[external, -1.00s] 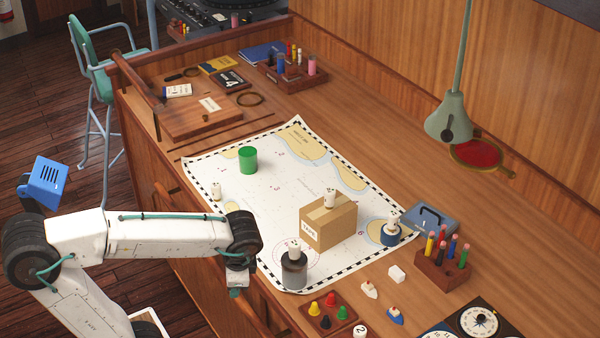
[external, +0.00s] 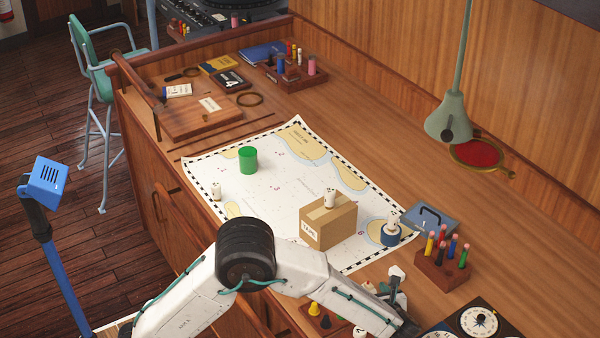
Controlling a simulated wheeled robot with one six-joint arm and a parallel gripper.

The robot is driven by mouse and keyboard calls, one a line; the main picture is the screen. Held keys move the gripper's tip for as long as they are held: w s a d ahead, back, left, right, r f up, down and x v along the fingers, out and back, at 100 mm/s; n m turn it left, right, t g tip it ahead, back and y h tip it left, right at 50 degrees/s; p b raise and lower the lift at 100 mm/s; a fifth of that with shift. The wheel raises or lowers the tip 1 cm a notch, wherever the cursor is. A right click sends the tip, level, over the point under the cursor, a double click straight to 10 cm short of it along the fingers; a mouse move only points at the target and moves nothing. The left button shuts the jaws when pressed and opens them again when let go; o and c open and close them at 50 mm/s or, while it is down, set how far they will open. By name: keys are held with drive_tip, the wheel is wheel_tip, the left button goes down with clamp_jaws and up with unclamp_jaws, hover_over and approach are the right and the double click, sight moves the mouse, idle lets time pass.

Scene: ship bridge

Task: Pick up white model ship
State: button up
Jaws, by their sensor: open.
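The white model ship (external: 369,287) sits on the wooden desk just off the chart's lower right corner. Only a small part of it shows behind my arm. My gripper (external: 402,304) is low over the desk at the lower right, close to the ship's right side. It is open, and its fingertips are partly hidden by the wrist. I see nothing held in it, and I cannot tell whether a finger touches the ship.
A white block (external: 397,272) lies just beyond my gripper. A marker holder (external: 440,272) stands to the right, and compass dials (external: 478,320) lie at the lower right. A cardboard box (external: 329,222) and a green cylinder (external: 248,160) stand on the chart (external: 275,205).

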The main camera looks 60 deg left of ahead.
sight(369, 283)
drive_tip(key=x, duration=0.7)
drive_tip(key=shift+w+a+f, duration=0.2)
drive_tip(key=shift+w, duration=0.05)
clamp_jaws()
